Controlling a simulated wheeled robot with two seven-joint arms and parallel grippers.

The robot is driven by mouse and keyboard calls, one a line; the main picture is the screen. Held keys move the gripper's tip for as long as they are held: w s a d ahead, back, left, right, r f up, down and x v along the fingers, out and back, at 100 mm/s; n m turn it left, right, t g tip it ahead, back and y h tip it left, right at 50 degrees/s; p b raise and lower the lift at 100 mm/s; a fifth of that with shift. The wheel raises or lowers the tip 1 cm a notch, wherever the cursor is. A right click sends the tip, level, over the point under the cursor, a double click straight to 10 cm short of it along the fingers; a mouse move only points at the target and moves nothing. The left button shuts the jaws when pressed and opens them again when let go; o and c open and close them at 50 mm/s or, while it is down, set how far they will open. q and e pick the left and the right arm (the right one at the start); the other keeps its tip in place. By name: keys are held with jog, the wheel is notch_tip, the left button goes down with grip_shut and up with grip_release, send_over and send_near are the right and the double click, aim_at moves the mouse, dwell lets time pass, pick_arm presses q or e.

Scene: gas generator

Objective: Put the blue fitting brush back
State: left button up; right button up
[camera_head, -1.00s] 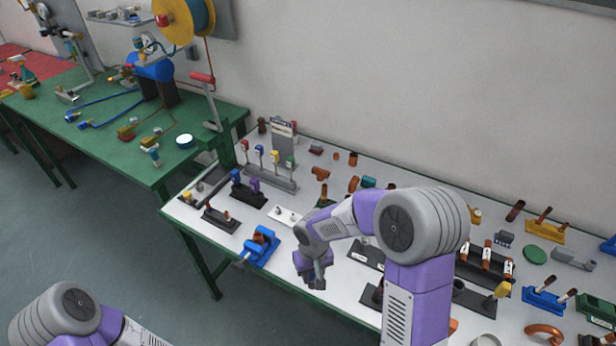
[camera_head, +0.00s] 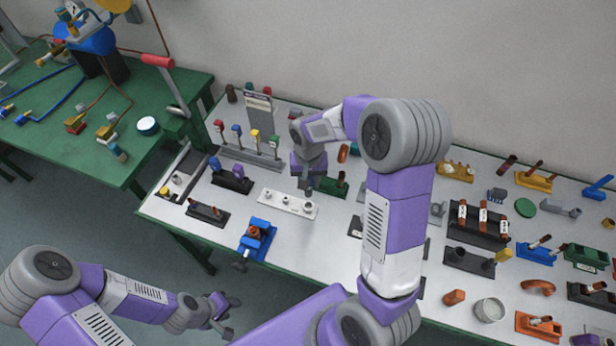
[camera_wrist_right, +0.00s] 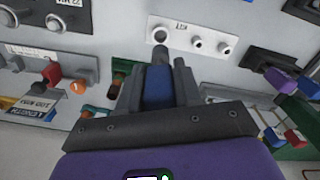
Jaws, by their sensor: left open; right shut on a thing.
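The blue fitting brush (camera_wrist_right: 158,88) is between the fingers of my right gripper (camera_wrist_right: 158,80), which is shut on its blue handle. Its grey end points at the largest socket of a white holder (camera_wrist_right: 180,34); I cannot tell whether it touches or enters it. In the head view, my right gripper (camera_head: 307,186) is just above the right end of the white holder (camera_head: 272,199), and the brush there is hidden. My left gripper (camera_head: 226,316) is open and empty, low at the left, off the table's front edge.
A grey rack (camera_head: 252,157) with colored handles stands behind the holder. A black holder (camera_head: 232,183) with blue and purple handles is to its left. A blue vise (camera_head: 257,238) is in front. A green stand (camera_head: 328,186) is close on the right.

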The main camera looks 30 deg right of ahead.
aim_at(308, 191)
jog(key=shift+s, duration=0.1)
jog(key=shift+f, duration=0.2)
jog(key=shift+f+b, duration=1.8)
jog(key=shift+f, duration=0.3)
jog(key=shift+f, duration=0.2)
jog(key=shift+f+b, duration=2.2)
jog(key=shift+f, duration=0.35)
jog(key=o, duration=1)
notch_tip(308, 191, up, 8)
jog(key=shift+f+p, duration=0.15)
jog(key=shift+p, duration=0.75)
